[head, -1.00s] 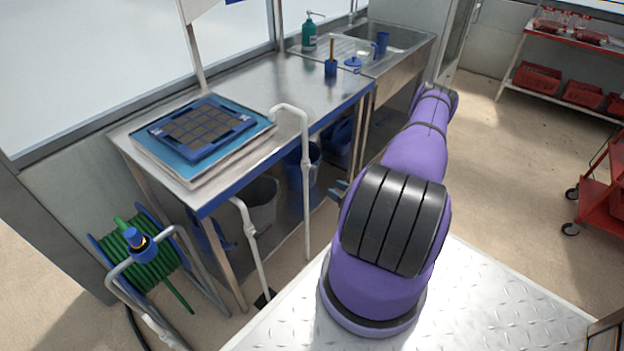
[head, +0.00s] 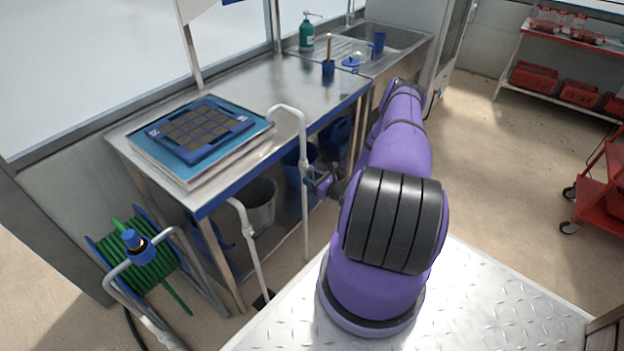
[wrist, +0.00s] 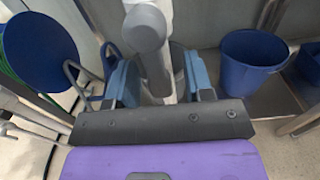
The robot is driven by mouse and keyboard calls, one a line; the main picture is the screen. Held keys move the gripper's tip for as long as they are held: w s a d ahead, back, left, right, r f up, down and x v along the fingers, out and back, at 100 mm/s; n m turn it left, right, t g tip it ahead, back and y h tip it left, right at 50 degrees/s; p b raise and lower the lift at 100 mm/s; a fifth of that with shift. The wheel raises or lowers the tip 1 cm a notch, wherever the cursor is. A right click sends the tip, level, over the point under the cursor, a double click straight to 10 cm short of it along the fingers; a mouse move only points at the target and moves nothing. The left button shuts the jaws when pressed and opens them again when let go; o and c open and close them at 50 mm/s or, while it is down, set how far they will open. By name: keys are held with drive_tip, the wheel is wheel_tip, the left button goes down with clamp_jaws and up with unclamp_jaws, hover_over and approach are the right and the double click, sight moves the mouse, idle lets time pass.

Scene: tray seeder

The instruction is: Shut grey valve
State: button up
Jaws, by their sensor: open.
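A grey round-ended piece (wrist: 146,28), which looks like the grey valve's handle, stands in front of the white pipe in the wrist view. Its stem runs down between my fingers. My gripper (wrist: 158,82) is open, with one blue-grey finger on each side of the stem. I cannot tell whether either finger touches it. In the head view my gripper (head: 320,182) is beside the upright white pipe (head: 305,215) at the bench's front; the valve itself is too small to make out there.
A steel bench (head: 300,97) with a blue seed tray (head: 160,158) stands behind the pipe. A second white pipe (head: 254,255) and a green hose reel (head: 150,268) are to the left. A blue bin (wrist: 246,62) stands under the bench. Open floor lies right of my arm.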

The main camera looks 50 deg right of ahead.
clamp_jaws()
drive_tip(key=shift+d+n, duration=0.1)
drive_tip(key=shift+n, duration=0.2)
drive_tip(key=d+r+n, duration=0.4)
drive_tip(key=n, duration=1.3)
drive_tip(key=shift+d+r, duration=0.25)
drive_tip(key=shift+n, duration=0.3)
unclamp_jaws()
drive_tip(key=shift+w+r, duration=0.1)
